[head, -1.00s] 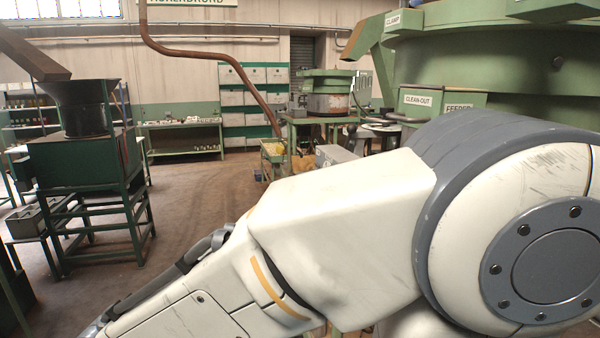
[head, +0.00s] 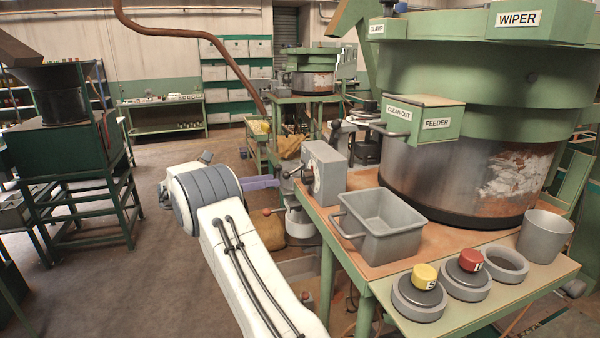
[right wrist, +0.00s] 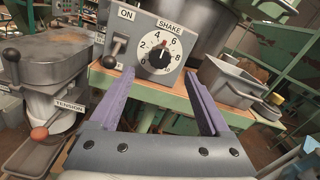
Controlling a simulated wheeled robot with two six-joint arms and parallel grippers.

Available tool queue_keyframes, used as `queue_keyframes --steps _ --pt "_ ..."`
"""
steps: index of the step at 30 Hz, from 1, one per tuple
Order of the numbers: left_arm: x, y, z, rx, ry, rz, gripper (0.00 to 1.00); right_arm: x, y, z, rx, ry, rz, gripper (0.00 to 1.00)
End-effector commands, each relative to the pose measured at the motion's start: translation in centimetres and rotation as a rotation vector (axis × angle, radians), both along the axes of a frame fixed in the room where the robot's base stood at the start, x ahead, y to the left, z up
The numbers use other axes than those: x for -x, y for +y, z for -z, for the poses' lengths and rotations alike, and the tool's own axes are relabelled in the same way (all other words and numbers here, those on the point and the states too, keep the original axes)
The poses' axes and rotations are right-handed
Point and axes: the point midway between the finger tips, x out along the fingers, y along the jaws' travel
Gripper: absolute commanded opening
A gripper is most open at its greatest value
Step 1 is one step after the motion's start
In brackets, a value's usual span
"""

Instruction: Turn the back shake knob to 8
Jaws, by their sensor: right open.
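The shake knob (right wrist: 159,58) is a dark knob on a round white dial (right wrist: 174,64) marked SHAKE, on a grey control box (right wrist: 194,30) in the right wrist view. Its pointer seems to face up, between 4 and 6; the exact setting is hard to read. In the head view the grey box (head: 326,173) stands at the left edge of the hopper's table, its dial face not readable. My right gripper (right wrist: 159,75) is open and empty, its purple fingers on either side of the dial, apart from the knob. It also shows in the head view (head: 262,182). My left gripper is out of view.
An ON lever (right wrist: 115,48) sits left of the dial. A TENSION lever with an orange ball (right wrist: 39,133) is at lower left.

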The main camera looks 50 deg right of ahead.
Motion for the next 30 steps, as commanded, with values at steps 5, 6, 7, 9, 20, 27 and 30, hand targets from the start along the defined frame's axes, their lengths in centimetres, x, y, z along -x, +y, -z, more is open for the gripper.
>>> queue_keyframes --steps 5,6,7,9,20,27,30 --pt "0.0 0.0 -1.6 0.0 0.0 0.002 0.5 1.5 -2.6 -0.5 -0.001 0.001 0.001 0.81" --pt "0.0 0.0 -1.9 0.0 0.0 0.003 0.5 1.9 -3.3 -0.5 -0.001 0.001 0.001 0.81" --pt "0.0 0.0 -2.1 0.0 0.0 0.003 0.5 2.2 -3.8 -0.5 -0.002 0.001 0.001 0.81" --pt "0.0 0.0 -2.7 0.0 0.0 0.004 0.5 2.8 -4.9 -0.5 -0.002 0.0 0.001 0.81" --pt "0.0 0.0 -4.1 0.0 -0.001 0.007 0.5 4.6 -8.2 -0.1 -0.002 -0.004 -0.003 0.81" --pt "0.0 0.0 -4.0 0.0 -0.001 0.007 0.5 4.6 -8.3 0.0 -0.003 -0.004 -0.004 0.81" --pt "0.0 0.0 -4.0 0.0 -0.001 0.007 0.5 4.6 -8.3 0.0 -0.003 -0.004 -0.004 0.54"
